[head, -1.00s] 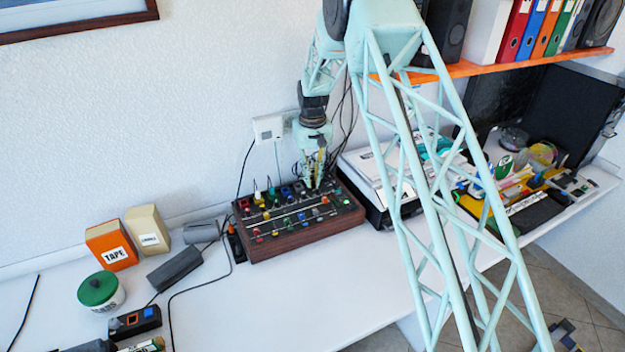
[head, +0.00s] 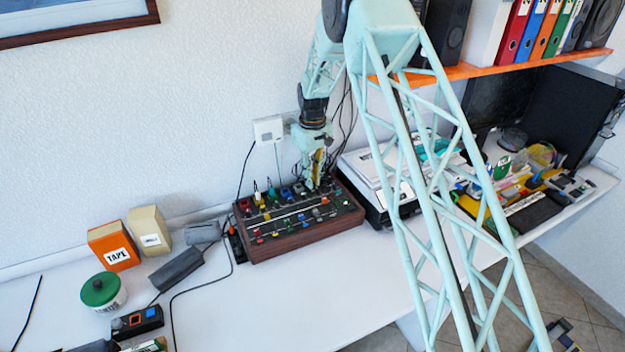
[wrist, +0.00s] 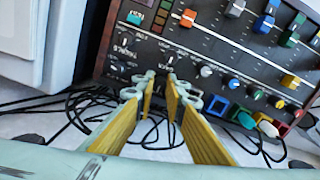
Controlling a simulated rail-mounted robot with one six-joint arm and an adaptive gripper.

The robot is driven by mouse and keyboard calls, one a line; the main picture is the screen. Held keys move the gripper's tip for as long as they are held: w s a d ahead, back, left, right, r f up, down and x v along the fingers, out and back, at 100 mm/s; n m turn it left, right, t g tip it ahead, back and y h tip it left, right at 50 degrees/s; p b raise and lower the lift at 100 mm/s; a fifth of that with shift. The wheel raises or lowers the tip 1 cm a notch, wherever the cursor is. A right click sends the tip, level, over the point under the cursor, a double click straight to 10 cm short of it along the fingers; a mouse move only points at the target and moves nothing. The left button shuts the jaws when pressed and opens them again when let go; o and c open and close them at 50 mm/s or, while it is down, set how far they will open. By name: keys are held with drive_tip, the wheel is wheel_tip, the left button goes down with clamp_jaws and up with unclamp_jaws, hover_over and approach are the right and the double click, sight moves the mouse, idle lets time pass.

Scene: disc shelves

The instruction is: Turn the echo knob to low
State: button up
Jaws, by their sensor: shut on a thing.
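The dark control panel (head: 296,243) with wooden sides sits on the white desk against the wall. It carries several coloured sliders and rows of small knobs. My gripper (head: 312,186) points down at the panel's back right part. In the wrist view my gripper (wrist: 163,82) has its two yellow-padded fingers closed around a small knob at the panel's edge. The fingertips mostly hide this knob, so its pointer and setting cannot be told. The printing beside it is too small to read for certain.
Blue-rimmed and coloured plugs (wrist: 245,120) stand right beside the fingers. Black cables (wrist: 90,105) run behind the panel. A white-topped device (head: 372,172) stands close on the right. An orange tape box (head: 113,246) is at left.

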drive_tip(key=o, duration=0.6)
drive_tip(key=shift+c, duration=0.2)
drive_tip(key=shift+r, duration=0.1)
wheel_tip(320, 180, up, 12)
idle(0.6)
idle(0.3)
